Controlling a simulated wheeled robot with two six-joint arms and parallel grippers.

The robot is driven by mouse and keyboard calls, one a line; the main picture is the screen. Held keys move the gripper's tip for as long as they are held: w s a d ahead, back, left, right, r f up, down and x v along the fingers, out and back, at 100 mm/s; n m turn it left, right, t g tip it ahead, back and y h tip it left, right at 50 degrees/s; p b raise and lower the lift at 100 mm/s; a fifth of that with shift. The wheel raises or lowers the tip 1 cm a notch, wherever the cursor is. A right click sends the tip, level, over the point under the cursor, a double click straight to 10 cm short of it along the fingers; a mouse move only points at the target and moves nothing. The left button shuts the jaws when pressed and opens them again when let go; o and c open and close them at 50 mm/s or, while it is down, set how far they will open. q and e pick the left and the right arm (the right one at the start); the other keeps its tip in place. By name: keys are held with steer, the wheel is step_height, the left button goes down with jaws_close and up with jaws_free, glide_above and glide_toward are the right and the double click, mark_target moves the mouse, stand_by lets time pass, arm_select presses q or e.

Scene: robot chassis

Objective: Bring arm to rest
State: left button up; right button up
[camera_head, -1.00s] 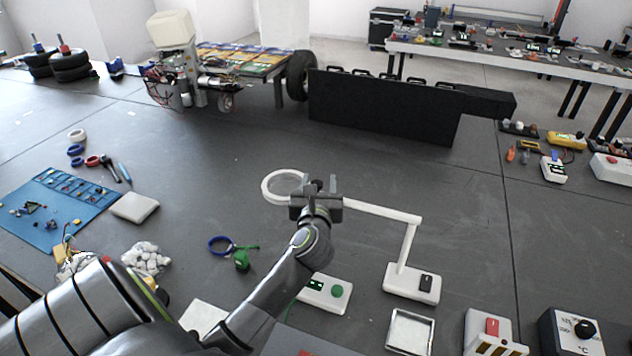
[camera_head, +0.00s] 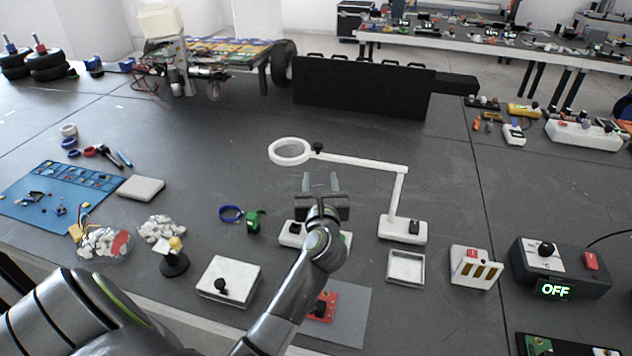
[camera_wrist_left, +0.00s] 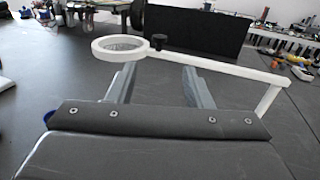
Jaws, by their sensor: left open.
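My left gripper (camera_head: 321,184) is open and empty above the middle of the dark table (camera_head: 400,140). Its two fingers also show in the left wrist view (camera_wrist_left: 160,85), spread apart with nothing between them. The white magnifier lamp (camera_head: 362,162) stands beyond and to the right of the gripper, its round ring (camera_head: 290,151) on the left end of its arm. In the wrist view the lamp (camera_wrist_left: 215,65) lies ahead of the fingers, apart from them as far as I can tell. My left forearm hides part of a white switch box (camera_head: 293,233). My right gripper is not in view.
A blue mat (camera_head: 70,185) with small parts lies left. A white box with a black knob (camera_head: 228,278), an empty tray (camera_head: 406,267), a white switch unit (camera_head: 474,268) and a dark controller reading OFF (camera_head: 560,268) stand near the front. A black case (camera_head: 362,88) stands at the back.

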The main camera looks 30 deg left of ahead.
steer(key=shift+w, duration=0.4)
